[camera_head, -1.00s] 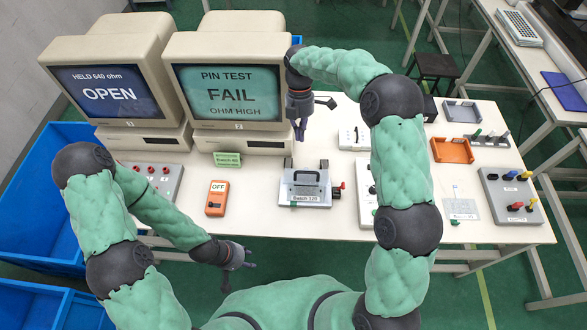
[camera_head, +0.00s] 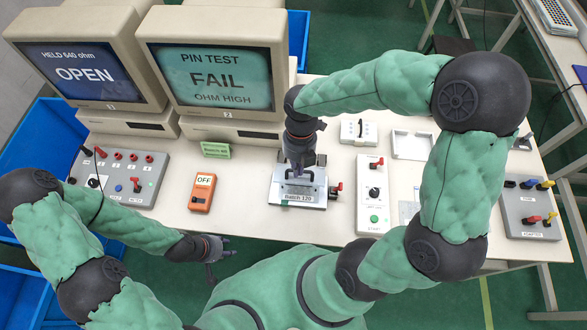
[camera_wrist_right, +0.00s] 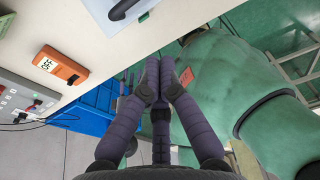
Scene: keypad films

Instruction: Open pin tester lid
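The pin tester (camera_head: 318,201) is a grey box with a "Batch 120" label on its front, standing mid-table; its lid looks down. A red-tipped part shows at its right side. My right gripper (camera_head: 298,167) is right over it and hides much of the lid and its black handle. In the right wrist view the gripper's fingers (camera_wrist_right: 155,78) are drawn together with nothing seen between them. The handle (camera_wrist_right: 124,8) shows at the top edge there, apart from the fingertips. My left gripper (camera_head: 217,258) is empty with fingers spread, near the table's front edge.
Monitors show "OPEN" (camera_head: 86,74) and "PIN TEST FAIL" (camera_head: 216,78). An orange meter reading OFF (camera_head: 202,191) lies left of the tester. A panel with a green button (camera_head: 370,198) stands close on its right. A plug board (camera_head: 530,212) is at the right; a grey panel (camera_head: 119,177) at the left.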

